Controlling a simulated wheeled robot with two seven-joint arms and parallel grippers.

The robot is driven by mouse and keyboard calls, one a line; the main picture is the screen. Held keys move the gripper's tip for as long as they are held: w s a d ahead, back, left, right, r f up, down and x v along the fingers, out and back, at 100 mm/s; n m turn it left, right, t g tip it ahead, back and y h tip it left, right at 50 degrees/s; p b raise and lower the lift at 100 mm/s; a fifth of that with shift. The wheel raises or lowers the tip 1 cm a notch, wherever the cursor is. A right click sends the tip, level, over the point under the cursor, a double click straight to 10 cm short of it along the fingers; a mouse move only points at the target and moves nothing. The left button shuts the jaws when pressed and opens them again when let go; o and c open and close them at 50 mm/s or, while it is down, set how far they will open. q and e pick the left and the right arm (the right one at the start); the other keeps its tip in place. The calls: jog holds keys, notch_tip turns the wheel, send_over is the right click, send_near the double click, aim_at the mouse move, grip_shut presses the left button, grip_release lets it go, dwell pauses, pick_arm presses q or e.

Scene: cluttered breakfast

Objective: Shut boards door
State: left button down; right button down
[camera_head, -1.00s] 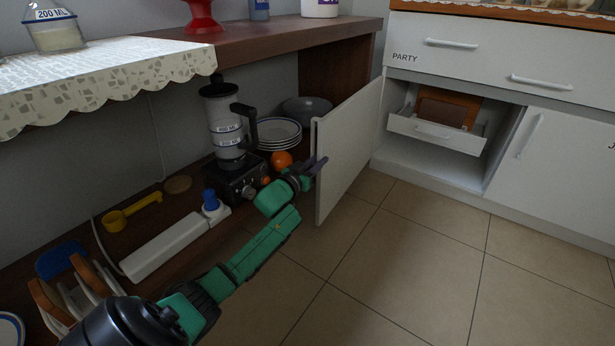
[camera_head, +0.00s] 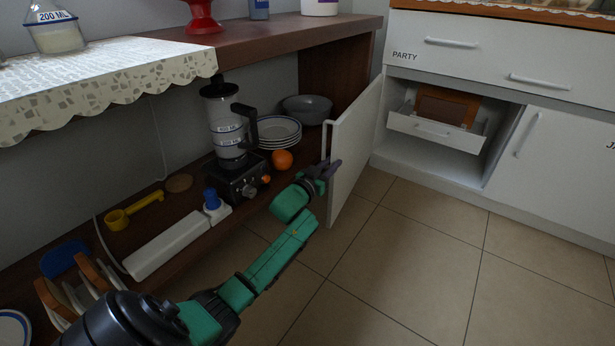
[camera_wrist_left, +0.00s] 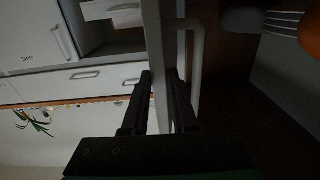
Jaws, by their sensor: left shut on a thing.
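The white boards door (camera_head: 357,137) stands open in the head view, reaching out from the left side of the white cabinet's lower opening (camera_head: 430,160). Its bar handle (camera_head: 326,142) is on the face turned left. My left gripper (camera_head: 325,170) is at the door's free edge. In the left wrist view, the gripper (camera_wrist_left: 162,78) is shut on the door panel (camera_wrist_left: 155,45), with one finger on each side. One finger lies between the panel and the handle (camera_wrist_left: 197,65). My right gripper is out of view.
A small drawer (camera_head: 430,130) holding a brown board (camera_head: 447,106) sits inside the opening. Left of the door, a wooden shelf holds a blender (camera_head: 232,140), stacked plates (camera_head: 279,131), a grey bowl (camera_head: 307,109) and an orange (camera_head: 282,159). The tiled floor (camera_head: 430,250) is clear.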

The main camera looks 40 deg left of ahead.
pick_arm(q)
jog(key=c, duration=1.6)
grip_release()
jog(key=shift+w+d, duration=0.2)
jog(key=shift+d, duration=0.7)
jog(key=shift+w+d, duration=0.2)
jog(key=shift+d, duration=0.7)
jog(key=shift+w+d, duration=0.2)
jog(key=shift+d, duration=0.7)
jog(key=c, duration=1.6)
grip_release()
jog(key=c, duration=1.6)
grip_release()
jog(key=c, duration=1.5)
grip_release()
jog(key=shift+w+d+b, duration=0.25)
jog(key=shift+w+d, duration=0.15)
jog(key=shift+d, duration=0.7)
jog(key=shift+w+d+b, duration=0.25)
jog(key=shift+w+d, duration=0.15)
jog(key=shift+d, duration=0.65)
jog(key=shift+w+d+b, duration=0.25)
jog(key=shift+w+d, duration=0.15)
jog(key=shift+d, duration=0.7)
